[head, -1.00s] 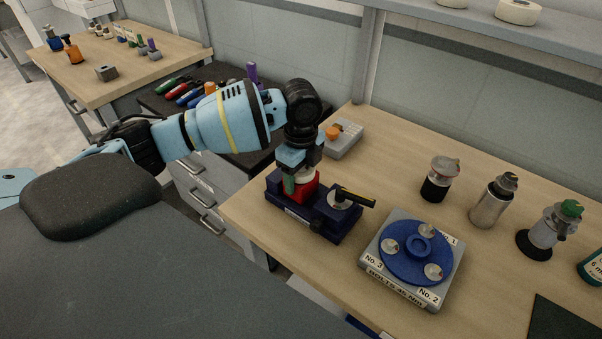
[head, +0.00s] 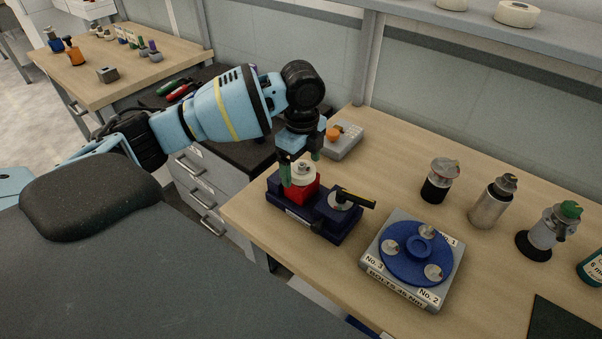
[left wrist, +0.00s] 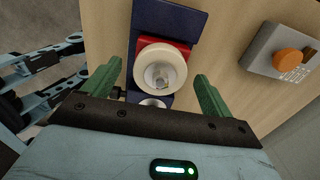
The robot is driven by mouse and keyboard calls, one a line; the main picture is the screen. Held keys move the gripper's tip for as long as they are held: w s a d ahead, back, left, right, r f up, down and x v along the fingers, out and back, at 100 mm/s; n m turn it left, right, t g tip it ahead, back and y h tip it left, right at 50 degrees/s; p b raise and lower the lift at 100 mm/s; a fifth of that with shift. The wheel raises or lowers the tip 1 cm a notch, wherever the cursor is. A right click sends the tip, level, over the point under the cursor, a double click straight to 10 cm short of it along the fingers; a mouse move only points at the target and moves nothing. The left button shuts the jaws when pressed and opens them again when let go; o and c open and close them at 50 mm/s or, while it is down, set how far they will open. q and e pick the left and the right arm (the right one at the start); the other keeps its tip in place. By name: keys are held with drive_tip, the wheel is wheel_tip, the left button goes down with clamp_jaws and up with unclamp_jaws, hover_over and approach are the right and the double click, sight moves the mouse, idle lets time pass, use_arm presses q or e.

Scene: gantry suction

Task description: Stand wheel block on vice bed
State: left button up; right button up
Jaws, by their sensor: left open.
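The wheel block is a red block (head: 302,191) with a cream wheel (head: 302,174) and a metal hub on top. It sits upright on the bed of the dark blue vice (head: 284,212), left of the black-and-yellow handle (head: 357,197). My left gripper (head: 299,163) is open just above the wheel, its green fingers apart. In the left wrist view the wheel (left wrist: 160,72) lies between the open fingers with gaps on both sides, and the red block (left wrist: 148,45) shows beyond it. The block's underside is hidden. My right gripper is not in view.
A grey base with a blue disc (head: 418,271) stands right of the vice. A grey box with an orange button (head: 343,140) is behind it. Several bottle-like fittings, one a metal cylinder (head: 490,205), stand further right. The bench's front edge is close to the vice.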

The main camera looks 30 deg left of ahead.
use_arm(q)
wheel_tip(320, 180, up, 8)
idle(1.4)
